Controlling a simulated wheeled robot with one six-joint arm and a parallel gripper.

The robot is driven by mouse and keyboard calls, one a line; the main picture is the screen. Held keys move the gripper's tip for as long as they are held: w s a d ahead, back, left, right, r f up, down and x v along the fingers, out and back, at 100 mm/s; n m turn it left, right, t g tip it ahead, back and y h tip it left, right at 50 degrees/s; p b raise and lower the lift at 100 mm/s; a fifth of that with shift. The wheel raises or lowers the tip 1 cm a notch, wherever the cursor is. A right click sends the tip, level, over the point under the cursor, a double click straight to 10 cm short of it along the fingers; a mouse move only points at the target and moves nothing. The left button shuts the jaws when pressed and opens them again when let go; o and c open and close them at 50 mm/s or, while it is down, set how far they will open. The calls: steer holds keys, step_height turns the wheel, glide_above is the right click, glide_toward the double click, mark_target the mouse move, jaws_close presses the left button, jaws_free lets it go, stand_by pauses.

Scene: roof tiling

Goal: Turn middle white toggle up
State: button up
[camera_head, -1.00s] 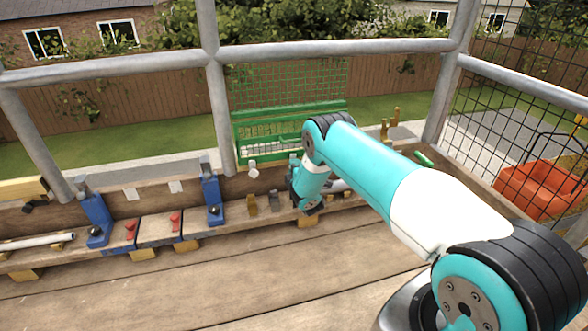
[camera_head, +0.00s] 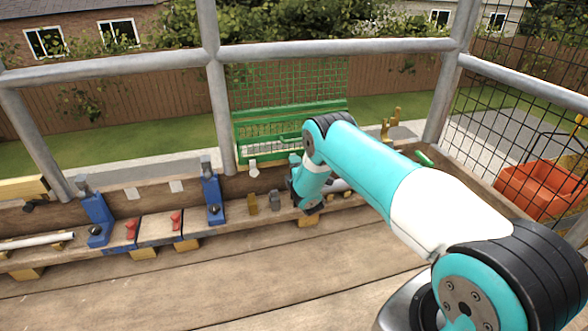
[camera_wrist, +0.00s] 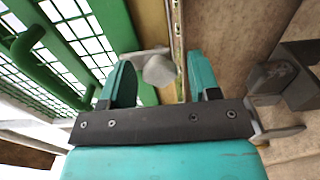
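Small white toggles sit along the back board in the head view: one at the left (camera_head: 131,193), one to its right (camera_head: 175,186) and one (camera_head: 253,168) just left of my gripper (camera_head: 294,168). I cannot tell for sure which counts as the middle one. In the wrist view my gripper (camera_wrist: 163,72) is open, with two teal fingers apart. A pale grey-white toggle (camera_wrist: 157,67) with a short stem shows between and just beyond the fingertips. I cannot tell whether either finger touches it. The arm partly hides my gripper in the head view.
A green rack (camera_head: 290,118) stands behind the board and shows close on the left of the wrist view. A grey block (camera_wrist: 287,78) is close on the right. Blue brackets (camera_head: 212,198) and red knobs (camera_head: 177,219) line the bench; the front planks are clear.

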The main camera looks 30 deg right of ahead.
steer(key=p+v, duration=1.7)
steer(key=p, duration=0.2)
steer(key=shift+s+p, duration=0.2)
steer(key=shift+p, duration=0.2)
steer(key=shift+r, duration=0.1)
